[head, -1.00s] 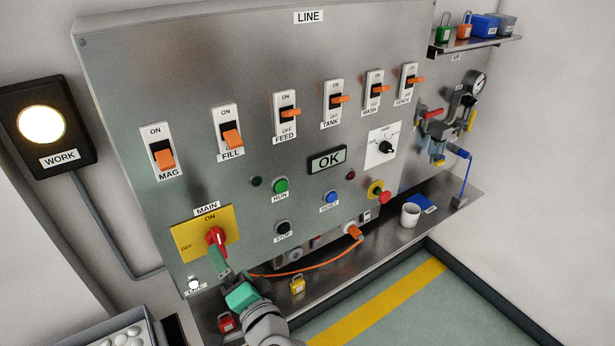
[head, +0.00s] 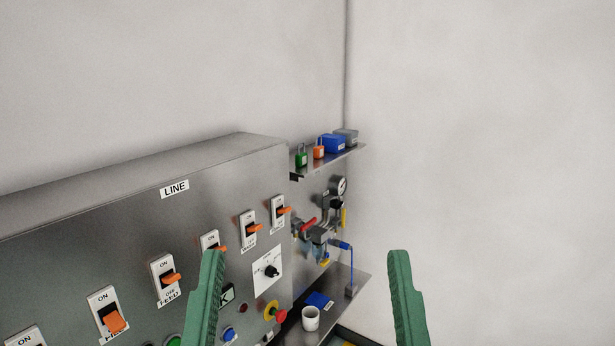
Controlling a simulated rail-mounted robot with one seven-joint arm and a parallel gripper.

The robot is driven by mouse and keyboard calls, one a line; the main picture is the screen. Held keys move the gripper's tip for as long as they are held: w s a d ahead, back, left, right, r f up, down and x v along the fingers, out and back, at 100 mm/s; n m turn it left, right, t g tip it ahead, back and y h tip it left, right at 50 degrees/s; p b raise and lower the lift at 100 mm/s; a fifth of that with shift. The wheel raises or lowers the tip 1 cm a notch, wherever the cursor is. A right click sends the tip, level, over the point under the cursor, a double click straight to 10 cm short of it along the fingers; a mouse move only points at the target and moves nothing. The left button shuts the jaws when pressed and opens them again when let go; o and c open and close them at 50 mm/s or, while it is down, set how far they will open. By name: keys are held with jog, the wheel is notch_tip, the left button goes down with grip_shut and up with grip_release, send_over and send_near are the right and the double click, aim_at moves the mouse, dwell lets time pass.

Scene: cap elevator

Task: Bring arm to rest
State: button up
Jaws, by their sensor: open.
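My gripper (head: 304,262) shows in the head view at the lower middle. Its two green fingers are wide apart with nothing between them but the scene behind. The fingers point up and stand in front of the LINE control panel (head: 130,240) and the white wall. The left finger covers part of the panel, including part of the OK display. The rest of my arm is out of the frame. The MAIN switch is out of the frame.
A shelf (head: 327,166) holds padlocks and boxes. Below are a valve with a gauge (head: 338,187) and a white mug (head: 310,319) on a ledge. The right wall is bare.

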notch_tip(320, 180, up, 15)
jog(key=p, duration=1)
jog(key=shift+p, duration=0.35)
jog(key=shift+f, duration=0.1)
jog(key=shift+c, duration=0.4)
dwell(0.4)
